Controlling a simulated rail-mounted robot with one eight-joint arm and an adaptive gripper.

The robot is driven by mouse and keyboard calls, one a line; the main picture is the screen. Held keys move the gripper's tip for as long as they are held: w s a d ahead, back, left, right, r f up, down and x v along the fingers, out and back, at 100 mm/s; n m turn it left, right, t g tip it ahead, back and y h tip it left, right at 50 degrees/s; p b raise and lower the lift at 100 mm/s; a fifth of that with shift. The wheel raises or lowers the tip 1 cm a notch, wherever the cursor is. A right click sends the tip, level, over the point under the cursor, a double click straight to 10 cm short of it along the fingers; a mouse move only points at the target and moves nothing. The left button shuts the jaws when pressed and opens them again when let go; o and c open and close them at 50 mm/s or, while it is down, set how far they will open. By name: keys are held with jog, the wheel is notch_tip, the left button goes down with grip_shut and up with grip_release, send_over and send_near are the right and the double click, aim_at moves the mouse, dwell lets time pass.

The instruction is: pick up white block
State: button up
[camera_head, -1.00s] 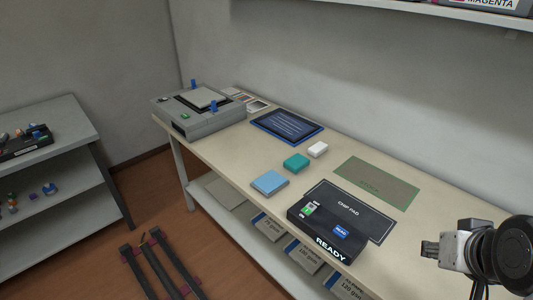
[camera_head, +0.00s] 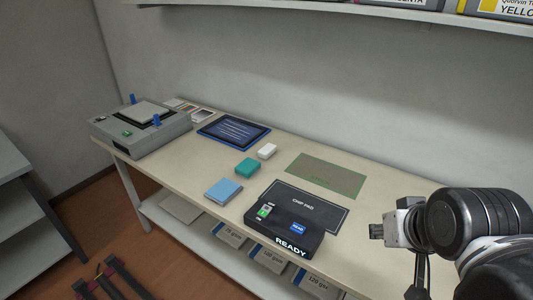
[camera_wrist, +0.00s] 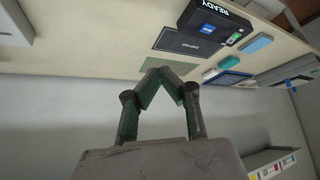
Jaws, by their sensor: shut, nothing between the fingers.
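The white block (camera_head: 267,151) lies on the beige table, behind and to the right of a teal block (camera_head: 246,168).
A green mat (camera_head: 327,176), a blue-framed tablet (camera_head: 233,131) and a grey machine (camera_head: 142,128) share the table (camera_head: 180,173). A shelf (camera_head: 400,14) overhangs the back.

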jog(key=o, duration=2.3)
